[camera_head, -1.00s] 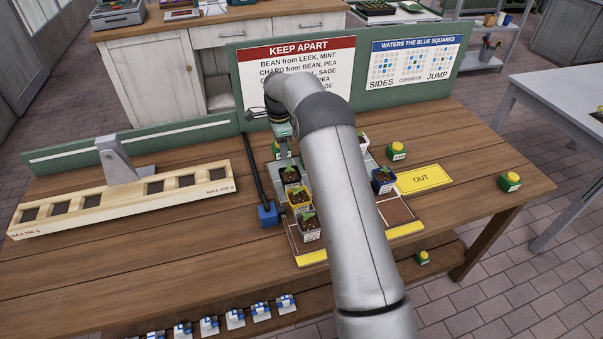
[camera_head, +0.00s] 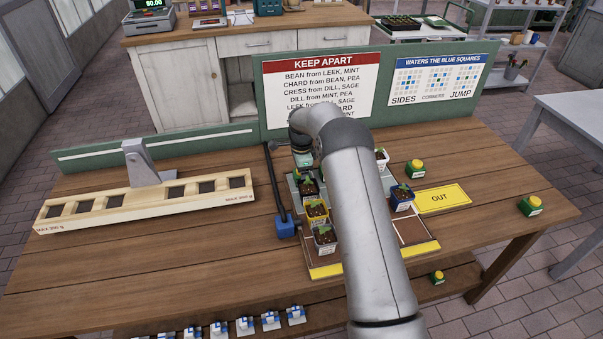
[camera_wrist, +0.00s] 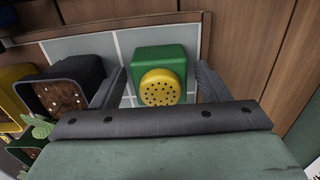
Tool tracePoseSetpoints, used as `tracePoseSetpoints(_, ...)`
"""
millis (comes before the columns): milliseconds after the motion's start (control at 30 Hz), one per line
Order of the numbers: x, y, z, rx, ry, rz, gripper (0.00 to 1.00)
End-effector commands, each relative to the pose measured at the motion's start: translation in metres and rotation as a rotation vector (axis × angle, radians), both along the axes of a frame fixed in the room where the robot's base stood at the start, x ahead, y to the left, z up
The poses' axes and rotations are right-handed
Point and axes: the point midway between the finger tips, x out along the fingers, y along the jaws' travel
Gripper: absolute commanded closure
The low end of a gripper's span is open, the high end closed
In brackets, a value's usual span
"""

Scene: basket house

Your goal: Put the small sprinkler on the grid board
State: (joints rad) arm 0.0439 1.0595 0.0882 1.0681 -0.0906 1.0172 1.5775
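A small green sprinkler with a round yellow perforated head (camera_wrist: 160,88) is in the wrist view, upright on or just above the grey, white-lined tiles of the grid board (camera_wrist: 75,47). My gripper (camera_wrist: 163,88) has one finger on each side of it, with a visible gap at both sides. In the head view my gripper (camera_head: 302,160) is at the board's far left corner, and my arm hides the middle of the grid board (camera_head: 411,232).
A black pot (camera_wrist: 65,90) stands close beside my left finger. On the board are a yellow pot (camera_head: 317,212), white pots (camera_head: 325,240) and a blue pot (camera_head: 402,198). A blue block with a black rod (camera_head: 286,226) lies left of the board. A yellow OUT plate (camera_head: 443,198) is at right.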

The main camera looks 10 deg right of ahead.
Motion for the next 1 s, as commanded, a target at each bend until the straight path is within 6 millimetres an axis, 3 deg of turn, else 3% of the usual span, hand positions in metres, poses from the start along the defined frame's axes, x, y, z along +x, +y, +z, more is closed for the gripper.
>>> tracePoseSetpoints(200, 0.000, 0.000, 0.002, 0.000, 0.000, 0.000, 0.31)
tracePoseSetpoints(367, 0.001, 0.000, 0.014, -0.001, -0.004, 0.000, 0.31)
tracePoseSetpoints(800, 0.001, 0.000, 0.102, -0.001, -0.004, 0.000, 0.31)
tracePoseSetpoints(1000, 0.000, 0.000, 0.121, -0.001, -0.001, 0.000, 0.31)
